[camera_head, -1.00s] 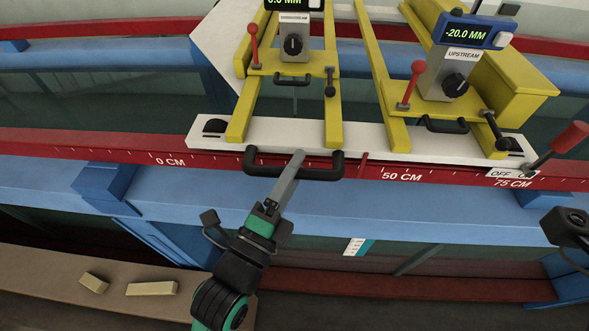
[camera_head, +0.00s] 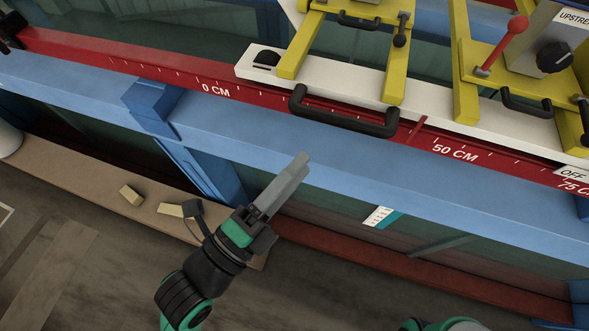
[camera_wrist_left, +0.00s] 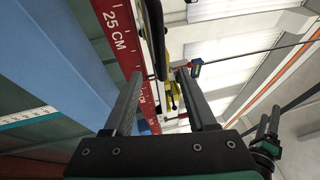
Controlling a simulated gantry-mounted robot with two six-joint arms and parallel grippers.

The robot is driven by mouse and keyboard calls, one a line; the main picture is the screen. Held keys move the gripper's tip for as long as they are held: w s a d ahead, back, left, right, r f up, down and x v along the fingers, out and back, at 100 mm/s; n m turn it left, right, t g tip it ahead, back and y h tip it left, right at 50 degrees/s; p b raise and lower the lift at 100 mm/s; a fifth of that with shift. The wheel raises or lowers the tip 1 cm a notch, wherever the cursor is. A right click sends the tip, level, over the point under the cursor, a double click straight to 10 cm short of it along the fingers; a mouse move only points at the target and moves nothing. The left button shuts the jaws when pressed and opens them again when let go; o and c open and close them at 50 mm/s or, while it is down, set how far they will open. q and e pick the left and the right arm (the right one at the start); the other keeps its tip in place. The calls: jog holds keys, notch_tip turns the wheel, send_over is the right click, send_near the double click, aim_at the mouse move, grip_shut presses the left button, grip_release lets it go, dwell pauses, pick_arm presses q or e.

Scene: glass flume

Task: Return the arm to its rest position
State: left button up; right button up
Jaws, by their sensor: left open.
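My left gripper (camera_head: 303,162) is open and empty in the head view. It is over the front of the flume, below and apart from the black carriage handle (camera_head: 343,113). The left wrist view shows its two fingers (camera_wrist_left: 160,85) spread, with nothing between them. The white carriage (camera_head: 430,98) with yellow frames sits on the red scale rail (camera_head: 125,68). A green, rounded part of my other arm (camera_head: 440,325) shows at the bottom edge. A dark green-and-black part (camera_wrist_left: 264,145) at the right of the left wrist view may be my right gripper; its jaws are unclear.
A blue beam (camera_head: 290,152) and a blue post (camera_head: 205,165) lie close to the left gripper. A red-knobbed lever (camera_head: 505,46) stands on the carriage. The floor at lower left is clear.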

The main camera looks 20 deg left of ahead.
dwell(0.3)
pick_arm(q)
jog(key=a+r+n+t+y+p, duration=0.1)
jog(key=a+r+n+t+p, duration=0.1)
jog(key=r+n, duration=0.5)
jog(key=a+r+n+t+y+p, duration=0.1)
jog(key=r+n, duration=0.6)
jog(key=r, duration=1.2)
jog(key=a+r+n+t+y+p, duration=0.2)
jog(key=a+r+n+t+p, duration=0.2)
jog(key=r, duration=0.9)
jog(key=a+n+t, duration=0.1)
jog(key=a+n, duration=0.1)
jog(key=n, duration=0.1)
jog(key=shift+w+a+n, duration=0.2)
jog(key=shift+n, duration=0.1)
